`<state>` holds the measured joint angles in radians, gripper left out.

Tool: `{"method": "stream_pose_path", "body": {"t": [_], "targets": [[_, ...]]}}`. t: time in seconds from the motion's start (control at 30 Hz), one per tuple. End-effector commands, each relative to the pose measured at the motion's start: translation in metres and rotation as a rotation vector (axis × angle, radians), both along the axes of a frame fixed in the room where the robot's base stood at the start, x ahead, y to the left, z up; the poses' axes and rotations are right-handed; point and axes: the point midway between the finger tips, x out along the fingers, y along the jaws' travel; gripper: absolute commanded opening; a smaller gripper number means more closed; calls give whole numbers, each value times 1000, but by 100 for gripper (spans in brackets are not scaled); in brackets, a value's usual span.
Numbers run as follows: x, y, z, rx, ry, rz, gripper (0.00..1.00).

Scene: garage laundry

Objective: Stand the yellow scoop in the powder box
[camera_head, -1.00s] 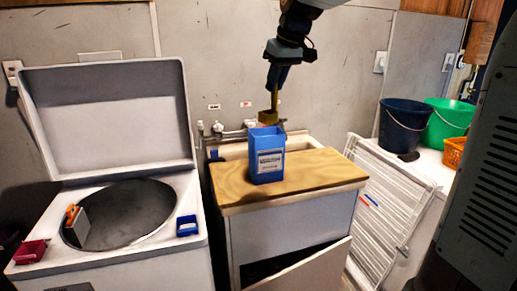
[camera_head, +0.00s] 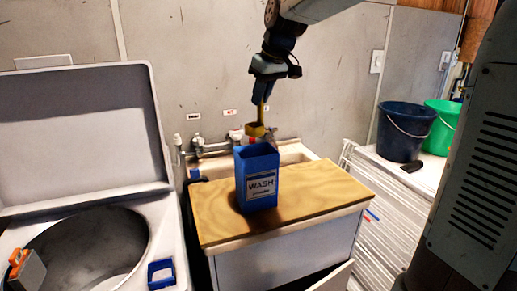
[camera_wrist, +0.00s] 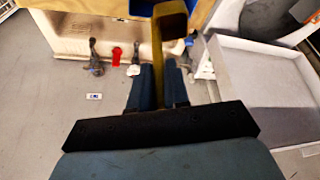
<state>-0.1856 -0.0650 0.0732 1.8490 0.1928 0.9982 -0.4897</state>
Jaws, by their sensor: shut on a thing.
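The yellow scoop (camera_head: 257,128) hangs bowl-down from my gripper (camera_head: 264,92), which is shut on its handle. The scoop's bowl is just above the open top of the blue powder box (camera_head: 258,190), apart from it in the picture. The box stands upright on the wooden counter and bears a "WASH" label. In the wrist view the scoop (camera_wrist: 170,20) runs up between the fingers (camera_wrist: 158,85), and a blue edge of the box (camera_wrist: 143,7) shows at the top.
The wooden counter (camera_head: 310,196) has free room around the box. A sink (camera_head: 296,153) with taps lies behind it. An open-lidded washer (camera_head: 160,225) stands at left, with a small blue container (camera_head: 161,274) on it. Dark blue (camera_head: 405,130) and green (camera_head: 442,125) buckets stand at right.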

Motion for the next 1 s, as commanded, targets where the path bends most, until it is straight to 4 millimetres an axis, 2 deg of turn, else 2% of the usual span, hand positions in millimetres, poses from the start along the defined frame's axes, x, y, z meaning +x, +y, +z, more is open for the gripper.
{"method": "stream_pose_path", "body": {"t": [0.2,0.4,0.63,0.83,1.0], "targets": [[-1,1,-49,0,3,1,0],[-1,1,-82,-1,3,0,0],[0,1,-97,0,0,1,0],[0,1,-125,0,3,0,0],[0,0,-136,0,0,1,0]]}}
